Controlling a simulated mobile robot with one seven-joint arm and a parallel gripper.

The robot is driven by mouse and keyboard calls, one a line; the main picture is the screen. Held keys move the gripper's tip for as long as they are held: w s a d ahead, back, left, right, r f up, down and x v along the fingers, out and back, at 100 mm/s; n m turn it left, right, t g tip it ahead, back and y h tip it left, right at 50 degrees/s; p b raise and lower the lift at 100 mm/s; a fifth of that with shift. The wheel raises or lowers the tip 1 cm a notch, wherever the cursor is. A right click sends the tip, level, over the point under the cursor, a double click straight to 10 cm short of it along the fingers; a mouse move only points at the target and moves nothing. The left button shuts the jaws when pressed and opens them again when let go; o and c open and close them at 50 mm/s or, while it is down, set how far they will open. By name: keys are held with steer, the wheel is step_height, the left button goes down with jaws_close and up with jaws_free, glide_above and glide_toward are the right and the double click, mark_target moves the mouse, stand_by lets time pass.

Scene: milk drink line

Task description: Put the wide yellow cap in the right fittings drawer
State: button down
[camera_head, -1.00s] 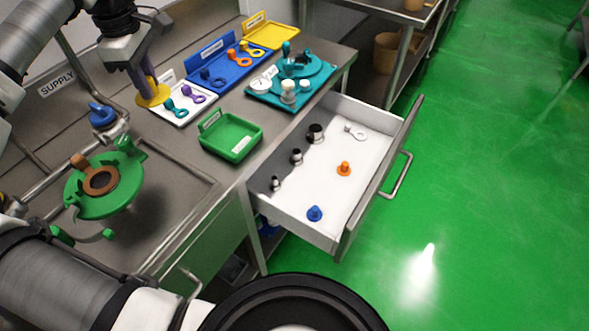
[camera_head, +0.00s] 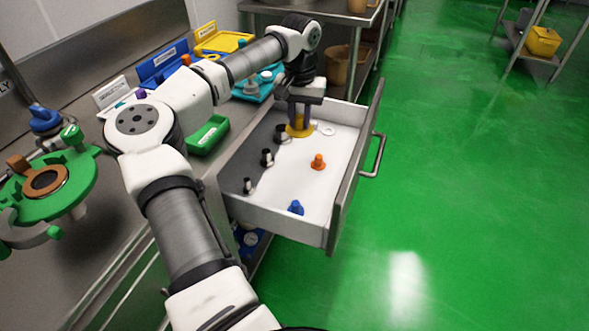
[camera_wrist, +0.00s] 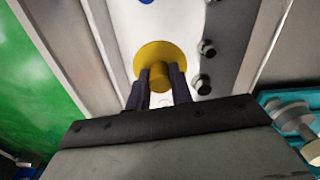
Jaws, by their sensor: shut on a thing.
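The wide yellow cap (camera_head: 299,130) is held by my gripper (camera_head: 301,122) at the far end of the open drawer (camera_head: 285,187). In the wrist view the cap (camera_wrist: 158,55) shows as a wide disc with a narrower stem, and the fingers of my gripper (camera_wrist: 160,85) are shut on the stem. The white drawer floor (camera_wrist: 185,25) lies beneath it. I cannot tell whether the cap touches the floor.
The drawer holds an orange fitting (camera_head: 318,162), a blue fitting (camera_head: 296,208), several black fittings (camera_head: 267,158) and a pale ring-ended piece (camera_head: 325,129). A green tray (camera_head: 207,134) stands on the counter left of it. The drawer's middle has free room.

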mark_target(311, 129)
steer(key=d+f+m, duration=0.1)
steer(key=d+f, duration=0.1)
steer(key=shift+d+f+m, duration=0.3)
steer(key=shift+d+f, duration=0.05)
steer(key=shift+d, duration=0.05)
step_height(311, 129, down, 14)
steer(key=shift+r+p, duration=0.2)
steer(key=shift+p, duration=0.15)
steer(key=shift+f, duration=2.6)
steer(key=shift+f, duration=0.15)
steer(key=c, duration=1.2)
jaws_free()
steer(key=shift+c, duration=0.2)
step_height(311, 129, up, 12)
steer(key=shift+r+b, duration=0.2)
steer(key=shift+b, duration=0.25)
